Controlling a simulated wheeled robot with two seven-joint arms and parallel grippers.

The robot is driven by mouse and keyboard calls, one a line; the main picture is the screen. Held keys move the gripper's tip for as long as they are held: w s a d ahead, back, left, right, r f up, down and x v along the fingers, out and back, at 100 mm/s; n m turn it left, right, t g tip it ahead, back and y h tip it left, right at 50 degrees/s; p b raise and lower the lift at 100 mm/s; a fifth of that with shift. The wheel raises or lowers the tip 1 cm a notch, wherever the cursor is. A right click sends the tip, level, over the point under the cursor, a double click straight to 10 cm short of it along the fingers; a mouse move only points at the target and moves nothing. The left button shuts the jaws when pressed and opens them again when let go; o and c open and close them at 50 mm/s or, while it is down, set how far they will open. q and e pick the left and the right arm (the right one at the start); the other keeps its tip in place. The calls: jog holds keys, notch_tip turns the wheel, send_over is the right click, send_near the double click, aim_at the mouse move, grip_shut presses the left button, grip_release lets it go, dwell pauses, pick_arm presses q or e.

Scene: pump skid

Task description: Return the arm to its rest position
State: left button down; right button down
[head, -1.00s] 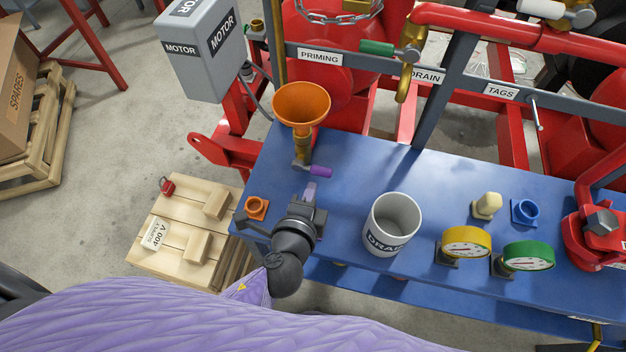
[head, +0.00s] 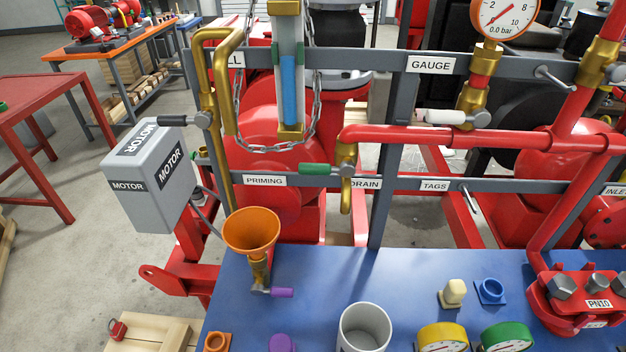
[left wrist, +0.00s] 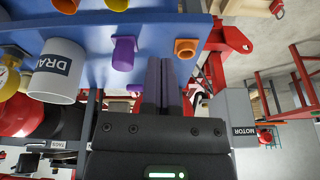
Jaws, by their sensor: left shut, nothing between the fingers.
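My left gripper (left wrist: 168,88) shows only in the left wrist view. Its dark fingers are together with nothing between them. A purple plug (left wrist: 123,53) stands on the blue bench (left wrist: 150,30) beside the fingers in that picture, apart from them as far as I can tell. The plug's top also shows at the bottom edge of the head view (head: 281,343). My left arm is out of the head view. My right gripper is in neither view.
On the bench are an orange socket (head: 217,342), a grey drain cup (head: 365,330), yellow (head: 443,337) and green (head: 507,337) gauges. An orange funnel (head: 251,230) with a purple-handled valve stands behind. A grey motor box (head: 150,178) and red pipework (head: 440,137) rise beyond. Floor is open at left.

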pick_arm(q)
jog(key=s+f+g+b, duration=0.1)
jog(key=s+f+b, duration=0.1)
jog(key=f, duration=1)
jog(key=s+f+g+b, duration=0.1)
jog(key=f+b, duration=0.1)
jog(key=f, duration=0.9)
jog(key=s+a+f+b, duration=0.3)
jog(key=s+f, duration=1)
jog(key=shift+f+m+g+b, duration=0.3)
jog(key=shift+g, duration=0.1)
